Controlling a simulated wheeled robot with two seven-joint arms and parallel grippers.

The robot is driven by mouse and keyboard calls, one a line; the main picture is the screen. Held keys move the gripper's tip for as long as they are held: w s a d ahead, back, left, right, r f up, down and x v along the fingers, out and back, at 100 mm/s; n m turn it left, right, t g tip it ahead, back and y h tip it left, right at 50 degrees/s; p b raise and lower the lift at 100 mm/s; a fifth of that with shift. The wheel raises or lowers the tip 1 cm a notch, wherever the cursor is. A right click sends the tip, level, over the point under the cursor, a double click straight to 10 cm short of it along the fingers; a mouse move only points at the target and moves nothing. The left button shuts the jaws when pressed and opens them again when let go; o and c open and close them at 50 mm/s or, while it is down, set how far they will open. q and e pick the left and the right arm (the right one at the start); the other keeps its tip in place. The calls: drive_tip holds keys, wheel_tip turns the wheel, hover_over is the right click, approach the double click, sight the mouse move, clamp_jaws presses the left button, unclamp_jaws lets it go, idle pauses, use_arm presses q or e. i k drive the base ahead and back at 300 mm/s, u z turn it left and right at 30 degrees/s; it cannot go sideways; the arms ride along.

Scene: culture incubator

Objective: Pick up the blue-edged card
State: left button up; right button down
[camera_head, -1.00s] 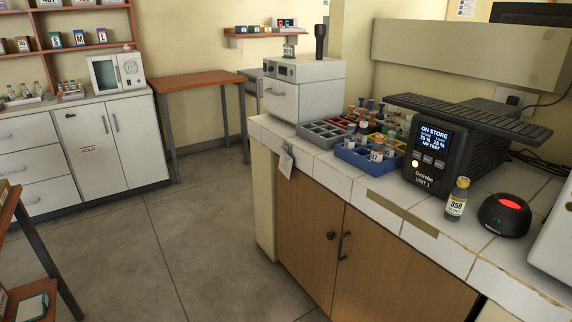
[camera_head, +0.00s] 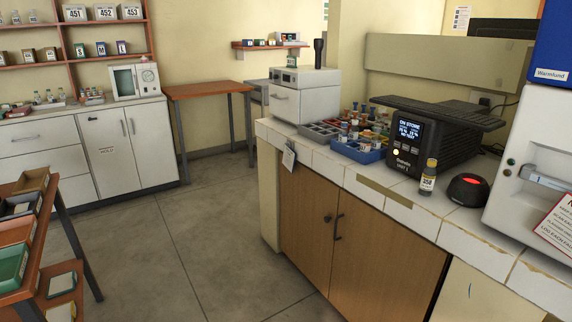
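I cannot make out a card with a clearly blue edge. A small white card or tag (camera_head: 289,156) hangs at the left end of the tiled counter, but its edge colour is too small to tell. A flat pale item (camera_head: 62,284) lies on the lower shelf of the orange rack at the left, and I cannot tell whether it is a card. Neither of my grippers is in view.
The tiled counter (camera_head: 402,213) carries a blue rack (camera_head: 357,153), a black display unit (camera_head: 436,140), a yellow-capped bottle (camera_head: 428,178) and a red-topped black device (camera_head: 468,190). A white machine (camera_head: 508,214) stands at the right. The floor (camera_head: 205,235) between rack and counter is clear.

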sight(288, 156)
drive_tip(key=u, duration=0.65)
drive_tip(key=i, duration=2.7)
drive_tip(key=z, duration=1.2)
